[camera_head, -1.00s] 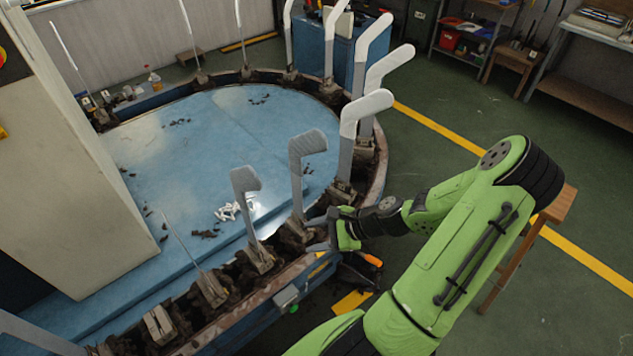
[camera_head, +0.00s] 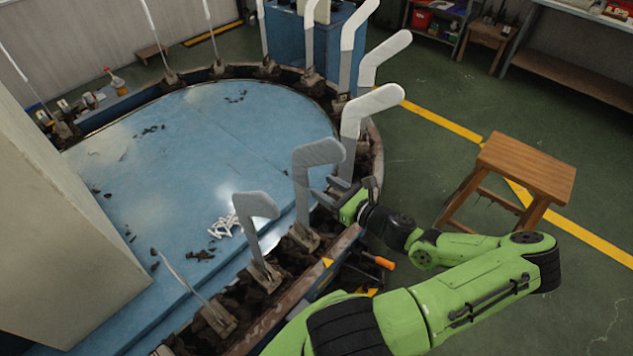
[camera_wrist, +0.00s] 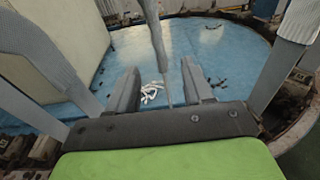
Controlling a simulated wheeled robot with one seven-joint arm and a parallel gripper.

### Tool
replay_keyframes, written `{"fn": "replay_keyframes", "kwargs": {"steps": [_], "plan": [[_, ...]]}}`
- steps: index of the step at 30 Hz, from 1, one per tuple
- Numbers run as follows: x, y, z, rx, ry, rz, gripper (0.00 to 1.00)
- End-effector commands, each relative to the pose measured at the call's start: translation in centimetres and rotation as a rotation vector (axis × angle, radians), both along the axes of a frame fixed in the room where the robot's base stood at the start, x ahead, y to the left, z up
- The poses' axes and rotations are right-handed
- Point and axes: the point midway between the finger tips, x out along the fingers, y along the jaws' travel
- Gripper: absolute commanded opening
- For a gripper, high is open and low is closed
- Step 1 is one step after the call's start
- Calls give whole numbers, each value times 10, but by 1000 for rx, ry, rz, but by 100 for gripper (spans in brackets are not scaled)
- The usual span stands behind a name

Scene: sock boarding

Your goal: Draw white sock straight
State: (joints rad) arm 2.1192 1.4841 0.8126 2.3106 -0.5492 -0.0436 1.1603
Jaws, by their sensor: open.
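Several upright angled boards stand around the rim. The nearest white sock (camera_head: 370,104) covers the bent top of its board, right of and above my gripper. A white ribbed sock also shows at the right of the wrist view (camera_wrist: 299,20). A grey sock (camera_head: 317,154) is on the neighbouring board, left of my gripper. My gripper (camera_head: 332,188) is at the rim between these two boards, below both sock tops. In the wrist view its fingers (camera_wrist: 165,88) are apart; a thin grey upright (camera_wrist: 156,38) shows between them, and I cannot tell its distance.
Another grey-topped board (camera_head: 256,206) stands nearer along the dark rim. The blue round table (camera_head: 190,140) holds white scraps (camera_head: 223,226) and dark crumbs. A wooden stool (camera_head: 525,168) stands on the floor at right. A tall pale cabinet (camera_head: 60,230) is at left.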

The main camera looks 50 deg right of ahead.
Motion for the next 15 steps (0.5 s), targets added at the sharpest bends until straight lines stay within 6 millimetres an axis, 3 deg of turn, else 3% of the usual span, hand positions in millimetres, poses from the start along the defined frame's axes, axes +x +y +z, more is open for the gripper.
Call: {"fn": "replay_keyframes", "kwargs": {"steps": [15], "plan": [[55, 3, -9, -3, 2, 5, 51]]}}
